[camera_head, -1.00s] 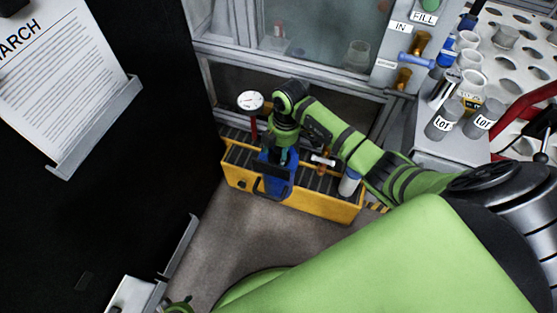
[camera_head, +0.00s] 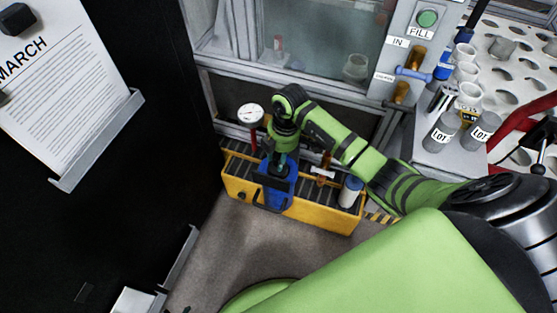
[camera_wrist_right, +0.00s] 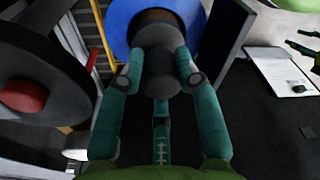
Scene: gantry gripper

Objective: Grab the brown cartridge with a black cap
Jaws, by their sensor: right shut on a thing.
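My right gripper (camera_head: 281,162) reaches down over a blue round holder (camera_head: 277,192) at the yellow box. A brown rim of the cartridge (camera_wrist_right: 157,16) shows just beyond the cap, ringed by the blue holder (camera_wrist_right: 120,14). The rest of the cartridge is hidden inside the holder. Teal finger-like parts, probably my left gripper (camera_wrist_right: 304,46), show at the right edge of the wrist view, too small to read.
The yellow box (camera_head: 318,214) stands on the floor below a glazed cabinet (camera_head: 300,40). A pressure gauge (camera_head: 250,113) is just left of my gripper; a white-topped cylinder (camera_head: 350,190) stands right. A dark panel (camera_head: 130,200) fills the left. Grey LOT cylinders (camera_head: 440,132) stand right.

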